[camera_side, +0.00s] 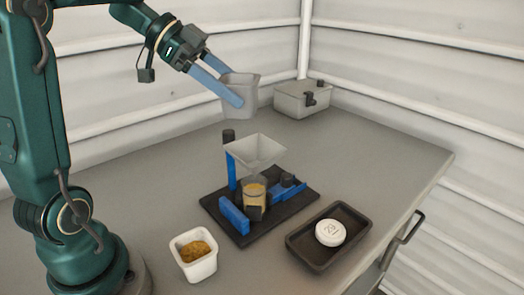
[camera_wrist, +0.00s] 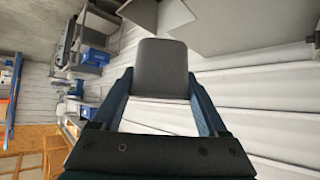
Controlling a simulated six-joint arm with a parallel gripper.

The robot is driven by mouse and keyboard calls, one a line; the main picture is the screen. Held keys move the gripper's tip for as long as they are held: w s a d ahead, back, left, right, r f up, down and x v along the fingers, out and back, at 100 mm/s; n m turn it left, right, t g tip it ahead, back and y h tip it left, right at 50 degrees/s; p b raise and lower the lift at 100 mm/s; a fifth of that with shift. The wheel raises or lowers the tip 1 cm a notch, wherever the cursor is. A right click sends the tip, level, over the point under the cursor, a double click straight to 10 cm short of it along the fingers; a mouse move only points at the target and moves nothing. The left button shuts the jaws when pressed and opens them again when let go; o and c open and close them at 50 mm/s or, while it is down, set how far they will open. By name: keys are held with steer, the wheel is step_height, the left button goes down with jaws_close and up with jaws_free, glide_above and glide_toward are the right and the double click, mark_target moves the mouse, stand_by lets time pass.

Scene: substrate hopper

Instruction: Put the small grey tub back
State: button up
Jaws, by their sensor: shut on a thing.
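The small grey tub (camera_side: 241,98) is held in the air above and behind the hopper stand in the side view. My gripper (camera_side: 232,92) is shut on the tub, with one blue finger on each side of it. The tub looks tilted. In the wrist view the grey tub (camera_wrist: 160,70) fills the space between the fingers of my gripper (camera_wrist: 161,92). Its inside cannot be seen, so I cannot tell whether it holds anything.
A white hopper (camera_side: 256,150) stands over a jar (camera_side: 254,190) with yellowish contents on a black base (camera_side: 290,212). A white tub (camera_side: 194,256) of brown grains is at front left. A black tray (camera_side: 352,255) holds a white round piece (camera_side: 330,232). A grey box (camera_side: 302,100) stands behind.

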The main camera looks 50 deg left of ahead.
steer(key=s+d+m+g+h, duration=0.1)
steer(key=s+d+m+g, duration=0.3)
steer(key=d, duration=0.5)
steer(key=s+d+m+g+h, duration=0.2)
steer(key=s+d+m+g, duration=0.15)
steer(key=d, duration=0.55)
steer(key=shift+m+t, duration=0.25)
steer(key=shift+m, duration=0.2)
steer(key=shift+s+a+f, duration=0.15)
steer(key=shift+f, duration=5.65)
steer(key=shift+s+a+f, duration=0.1)
steer(key=shift+s+f, duration=0.05)
steer(key=shift+f, duration=5.65)
steer(key=shift+f, duration=0.15)
steer(key=o, duration=1.1)
steer(key=v, duration=0.7)
steer(key=shift+a+r, duration=0.1)
steer(key=shift+r, duration=0.3)
